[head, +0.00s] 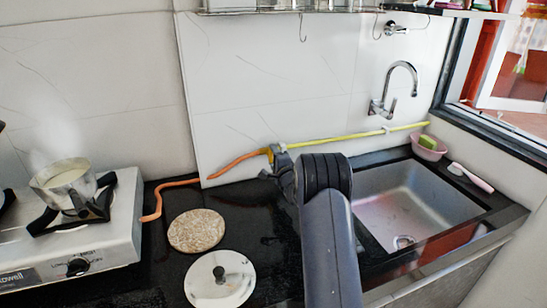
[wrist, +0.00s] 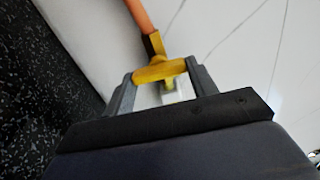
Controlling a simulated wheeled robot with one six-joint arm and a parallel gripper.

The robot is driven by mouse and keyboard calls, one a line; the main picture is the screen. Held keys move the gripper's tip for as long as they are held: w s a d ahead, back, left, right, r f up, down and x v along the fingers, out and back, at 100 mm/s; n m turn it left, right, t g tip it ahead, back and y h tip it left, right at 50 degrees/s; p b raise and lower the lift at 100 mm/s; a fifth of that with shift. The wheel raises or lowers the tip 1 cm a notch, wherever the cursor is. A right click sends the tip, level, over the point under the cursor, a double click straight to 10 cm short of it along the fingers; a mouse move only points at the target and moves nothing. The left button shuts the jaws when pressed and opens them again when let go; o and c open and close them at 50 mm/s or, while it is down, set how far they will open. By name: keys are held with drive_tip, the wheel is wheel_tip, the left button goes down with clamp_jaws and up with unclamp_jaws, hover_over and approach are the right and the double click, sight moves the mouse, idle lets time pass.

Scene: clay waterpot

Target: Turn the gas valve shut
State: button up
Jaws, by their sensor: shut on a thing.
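The gas valve (head: 271,154) is on the wall behind the counter, where the orange hose (head: 238,163) meets the yellow pipe (head: 340,138). In the head view my gripper (head: 283,163) reaches up to it and covers part of it. In the wrist view the valve's yellow handle (wrist: 160,72) sits between the two grey fingers of my gripper (wrist: 163,80), which are shut on it. The handle lies crosswise from finger to finger. The orange hose (wrist: 138,15) comes in from the top. How far the handle is turned is hard to tell.
A gas stove (head: 100,240) with a steaming pot (head: 65,182) stands at left. A round board (head: 196,230) and a lid (head: 220,278) lie on the black counter. The sink (head: 400,205), tap (head: 395,88) and pink bowl (head: 428,147) are at right. A rack (head: 290,6) hangs above.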

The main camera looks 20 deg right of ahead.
drive_tip(key=o, duration=1)
drive_tip(key=shift+a, duration=0.1)
drive_tip(key=shift+s, duration=0.1)
drive_tip(key=s+b, duration=0.1)
drive_tip(key=s, duration=0.9)
drive_tip(key=shift+s, duration=0.3)
drive_tip(key=shift+w, duration=0.15)
drive_tip(key=w+p, duration=0.1)
drive_tip(key=w, duration=0.9)
drive_tip(key=shift+w, duration=0.25)
